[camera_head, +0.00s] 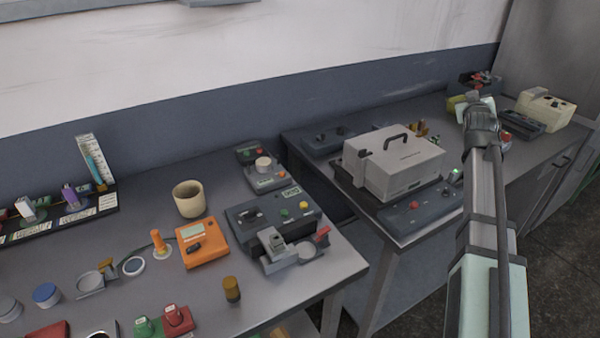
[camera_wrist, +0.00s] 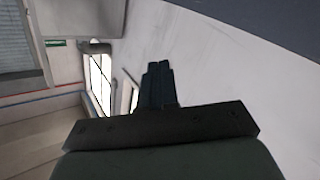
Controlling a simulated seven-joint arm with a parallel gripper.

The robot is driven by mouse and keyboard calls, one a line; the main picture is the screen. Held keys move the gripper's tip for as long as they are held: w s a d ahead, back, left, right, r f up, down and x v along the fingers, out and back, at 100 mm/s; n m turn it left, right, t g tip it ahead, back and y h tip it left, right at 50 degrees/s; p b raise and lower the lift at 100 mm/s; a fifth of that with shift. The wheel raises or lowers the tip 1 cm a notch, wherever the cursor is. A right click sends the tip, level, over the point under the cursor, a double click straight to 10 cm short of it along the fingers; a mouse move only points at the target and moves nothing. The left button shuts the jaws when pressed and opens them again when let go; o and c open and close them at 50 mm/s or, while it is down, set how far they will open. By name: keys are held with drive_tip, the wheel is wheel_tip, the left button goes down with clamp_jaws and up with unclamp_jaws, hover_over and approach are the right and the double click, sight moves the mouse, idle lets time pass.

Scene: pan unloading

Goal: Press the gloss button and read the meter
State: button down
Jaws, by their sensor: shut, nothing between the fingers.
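My gripper (camera_wrist: 158,72) shows in the wrist view with its dark fingers together and nothing between them, against the wall and a window. In the head view my arm rises at the right, and its end is over the back of the right bench; the fingertips are hard to make out there. An orange meter (camera_head: 202,242) with a pale green display lies on the left bench, far from my gripper. I cannot read the labels, so I cannot tell which button is the gloss button.
A big grey case (camera_head: 393,165) with a handle stands on the right bench, left of my arm. A beige box (camera_head: 545,108) is at the far right. A cream cup (camera_head: 188,199) and several small items crowd the left bench. A gap separates the benches.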

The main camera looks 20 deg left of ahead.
drive_tip(key=a+n+y, duration=0.1)
drive_tip(key=a+y, duration=0.1)
drive_tip(key=a, duration=1.4)
drive_tip(key=m+g+h, duration=0.2)
drive_tip(key=g+h, duration=0.3)
drive_tip(key=g, duration=0.5)
hover_over(282, 174)
drive_tip(key=a, duration=0.1)
wheel_tip(282, 174, down, 10)
drive_tip(key=shift+f, duration=0.2)
drive_tip(key=shift+f, duration=4.25)
drive_tip(key=shift+f, duration=0.15)
